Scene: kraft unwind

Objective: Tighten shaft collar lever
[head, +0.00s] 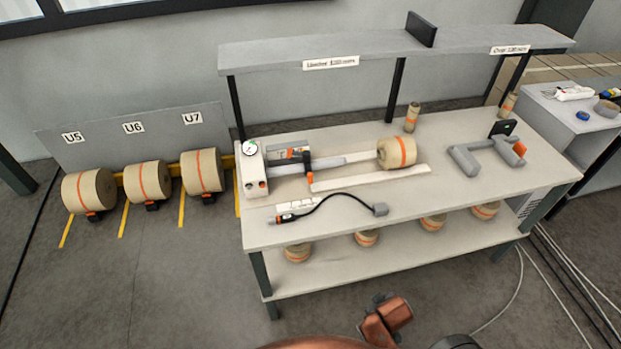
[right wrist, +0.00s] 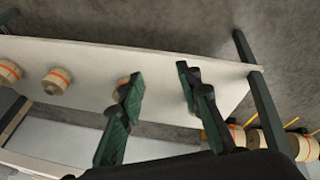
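A grey shaft (head: 345,159) runs along the bench from a white unit with a dial gauge (head: 250,148) to a kraft roll (head: 397,152) with an orange band. A dark upright piece (head: 307,160) sits at the shaft and looks like the collar. An orange-tipped part (head: 309,178) at its lower end may be its lever; its exact setting is too small to tell. In the right wrist view my right gripper (right wrist: 160,75) is open and empty, its fingers apart before the lower shelf (right wrist: 100,70). My left gripper is not in view.
A black cable with a grey block (head: 380,209) lies along the bench's front. A grey bracket (head: 465,160) stands at right, and a shelf (head: 390,46) spans above. Several rolls sit on the lower shelf. Floor rolls (head: 89,190) stand at left. The front right benchtop is clear.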

